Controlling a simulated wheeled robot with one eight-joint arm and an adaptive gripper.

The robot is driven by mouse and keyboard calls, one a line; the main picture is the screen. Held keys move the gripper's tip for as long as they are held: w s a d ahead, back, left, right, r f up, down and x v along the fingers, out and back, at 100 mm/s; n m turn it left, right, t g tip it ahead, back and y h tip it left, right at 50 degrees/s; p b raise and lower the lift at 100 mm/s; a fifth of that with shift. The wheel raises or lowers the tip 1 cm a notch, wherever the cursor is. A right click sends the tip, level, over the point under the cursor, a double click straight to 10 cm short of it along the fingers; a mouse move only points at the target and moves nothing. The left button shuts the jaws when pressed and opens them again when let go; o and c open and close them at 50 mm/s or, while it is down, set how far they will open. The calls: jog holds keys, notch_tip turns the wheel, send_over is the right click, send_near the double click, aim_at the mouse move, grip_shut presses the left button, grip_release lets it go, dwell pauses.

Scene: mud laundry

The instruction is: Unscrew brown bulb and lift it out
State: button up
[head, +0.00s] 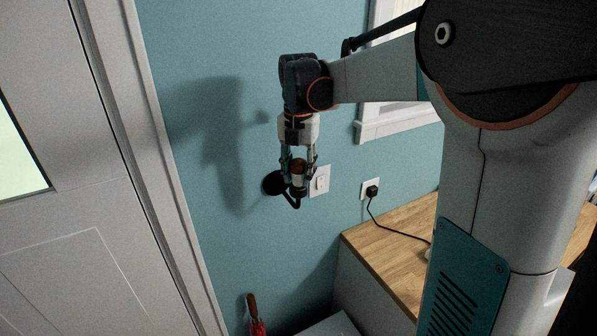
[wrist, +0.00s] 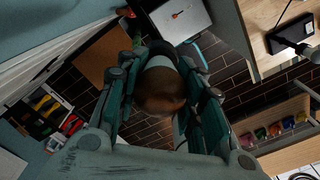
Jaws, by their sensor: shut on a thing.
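The brown bulb (head: 298,166) is upright between the fingers of my gripper (head: 298,172), at a black wall lamp holder (head: 273,183) on the blue wall. In the wrist view the bulb (wrist: 160,92) shows its rounded brown top and a paler band, with a finger of my gripper (wrist: 162,95) on each side. The gripper points down and is shut on the bulb. The bulb's lower end is hidden, so I cannot tell whether it still sits in the socket.
A light switch (head: 319,181) is on the wall close right of the gripper. A black plug (head: 372,191) with a cord is further right, above a wooden worktop (head: 390,245). A white door (head: 60,200) is at left. A red umbrella (head: 255,318) stands low by the wall.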

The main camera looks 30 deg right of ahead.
jog(key=o, duration=1.2)
jog(key=shift+c, duration=0.3)
jog(key=c, duration=0.4)
jog(key=shift+o, duration=0.2)
jog(key=shift+r+p, duration=2.15)
jog(key=shift+r, duration=1.4)
